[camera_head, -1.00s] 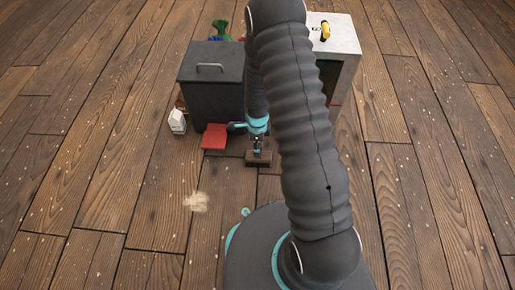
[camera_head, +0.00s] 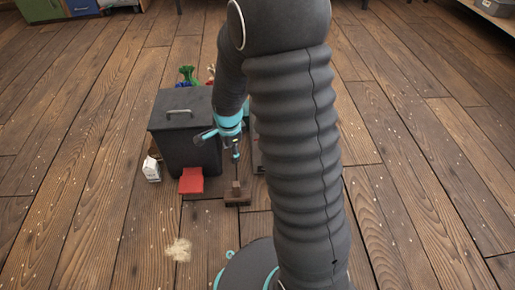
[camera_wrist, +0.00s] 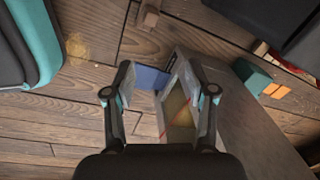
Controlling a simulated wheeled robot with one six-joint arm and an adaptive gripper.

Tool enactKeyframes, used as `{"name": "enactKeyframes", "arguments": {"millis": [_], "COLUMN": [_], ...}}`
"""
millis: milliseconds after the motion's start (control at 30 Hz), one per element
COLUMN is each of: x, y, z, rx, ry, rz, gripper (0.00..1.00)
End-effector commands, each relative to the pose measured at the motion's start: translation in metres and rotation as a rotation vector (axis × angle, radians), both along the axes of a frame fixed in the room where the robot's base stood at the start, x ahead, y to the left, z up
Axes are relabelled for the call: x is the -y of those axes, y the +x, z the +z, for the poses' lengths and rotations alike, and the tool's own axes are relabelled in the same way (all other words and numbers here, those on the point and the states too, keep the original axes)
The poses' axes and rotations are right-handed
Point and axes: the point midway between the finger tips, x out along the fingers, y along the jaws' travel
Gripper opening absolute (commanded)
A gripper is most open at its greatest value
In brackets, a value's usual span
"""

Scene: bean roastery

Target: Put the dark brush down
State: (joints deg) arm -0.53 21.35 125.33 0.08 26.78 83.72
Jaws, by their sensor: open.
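The dark brush (camera_head: 237,194) is a brown block with a short upright grip, and it rests on the plank floor. It also shows at the top of the wrist view (camera_wrist: 148,14). My gripper (camera_head: 236,155) is above the brush in the head view, clear of it. In the wrist view its two fingers (camera_wrist: 158,90) are spread wide with nothing held between them.
A dark lidded bin (camera_head: 187,130) stands behind the brush, with a red flat piece (camera_head: 191,180) at its front. A white carton (camera_head: 151,169) stands left of the bin. A pale debris pile (camera_head: 178,249) lies on the floor. Floor at left is largely clear.

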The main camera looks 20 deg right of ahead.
Motion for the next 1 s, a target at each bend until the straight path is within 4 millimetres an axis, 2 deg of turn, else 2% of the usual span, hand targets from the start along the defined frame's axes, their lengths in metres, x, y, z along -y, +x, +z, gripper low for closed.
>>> {"name": "enactKeyframes", "arguments": {"millis": [33, 200, 500, 800, 1000], "x": [0.000, 0.001, 0.002, 0.003, 0.003], "y": [-0.005, -0.028, -0.087, -0.160, -0.203], "z": [0.023, 0.084, 0.172, 0.230, 0.248], "rx": [0.025, 0.085, 0.184, 0.267, 0.300], "ry": [-0.008, -0.045, -0.146, -0.289, -0.385], "rz": [0.061, 0.291, 0.687, 1.074, 1.284], "gripper": [0.56, 0.56, 0.56, 0.56, 0.56]}}
